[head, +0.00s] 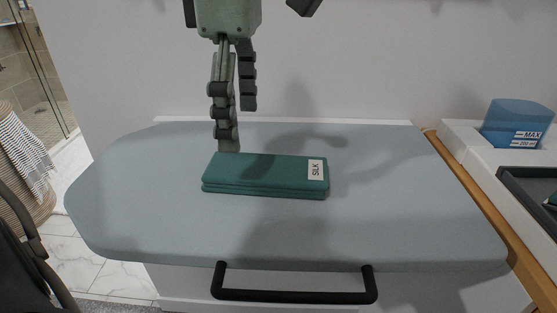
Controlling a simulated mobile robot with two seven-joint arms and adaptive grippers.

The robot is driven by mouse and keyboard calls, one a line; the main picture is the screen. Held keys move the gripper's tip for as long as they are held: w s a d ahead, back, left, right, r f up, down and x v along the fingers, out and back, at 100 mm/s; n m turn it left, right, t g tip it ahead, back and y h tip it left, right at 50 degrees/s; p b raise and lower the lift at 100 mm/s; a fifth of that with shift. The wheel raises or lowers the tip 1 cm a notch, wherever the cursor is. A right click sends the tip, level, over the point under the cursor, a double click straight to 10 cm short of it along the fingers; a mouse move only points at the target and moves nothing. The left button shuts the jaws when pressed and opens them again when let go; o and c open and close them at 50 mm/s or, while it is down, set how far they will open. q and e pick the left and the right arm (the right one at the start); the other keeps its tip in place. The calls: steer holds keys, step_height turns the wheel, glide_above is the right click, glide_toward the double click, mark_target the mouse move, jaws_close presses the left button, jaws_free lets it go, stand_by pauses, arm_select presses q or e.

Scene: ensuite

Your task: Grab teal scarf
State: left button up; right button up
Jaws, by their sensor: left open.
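The teal scarf (262,176) lies folded flat on the grey-blue board (400,220), near its middle. A white label reading "SILK" sits at its right end. My left gripper (238,126) comes down from the top of the head view, fingers pointing down. It is open with nothing between its fingers. The longer-looking finger ends at the scarf's back left edge; I cannot tell whether it touches. The other finger ends higher, over the board's back edge.
A black handle (294,297) juts out below the board's front edge. A wooden rail (480,200) runs along the right. Beyond it are a blue measuring cup (516,124) and a dark tray (530,190). A basket with a striped towel (22,150) stands left. The board around the scarf is clear.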

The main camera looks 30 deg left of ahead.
mark_target(240, 165)
arm_select(q)
steer(key=f, duration=0.5)
steer(key=shift+s+a+f, duration=0.15)
steer(key=shift+s+f, duration=0.1)
steer(key=shift+f, duration=0.65)
arm_select(e)
steer(key=shift+s+f, duration=0.25)
steer(key=shift+f, duration=0.05)
arm_select(q)
steer(key=c, duration=1.3)
steer(key=shift+o, duration=0.2)
steer(key=shift+r, duration=0.15)
